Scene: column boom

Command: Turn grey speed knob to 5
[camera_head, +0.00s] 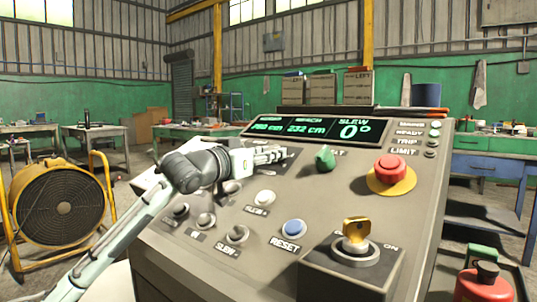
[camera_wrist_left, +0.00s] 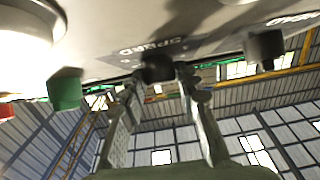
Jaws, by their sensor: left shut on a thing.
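The control panel (camera_head: 300,205) slopes toward me in the head view. My left gripper (camera_head: 284,154) lies over its upper left part, fingers pointing right. In the left wrist view, the dark grey speed knob (camera_wrist_left: 157,68) sits between the two fingertips of my left gripper (camera_wrist_left: 158,76), beside a partly readable SPEED label (camera_wrist_left: 152,46). The fingers are closed on its sides. In the head view the gripper hides this knob. The knob's pointer and scale numbers cannot be read. My right gripper is in neither view.
A green knob (camera_head: 325,158) is right of the gripper, with a red mushroom button (camera_head: 390,168) beyond it. A key switch (camera_head: 356,236), a blue RESET button (camera_head: 293,229) and several grey knobs stand lower. The display (camera_head: 312,129) is above. Another dark knob (camera_wrist_left: 264,47) shows in the wrist view.

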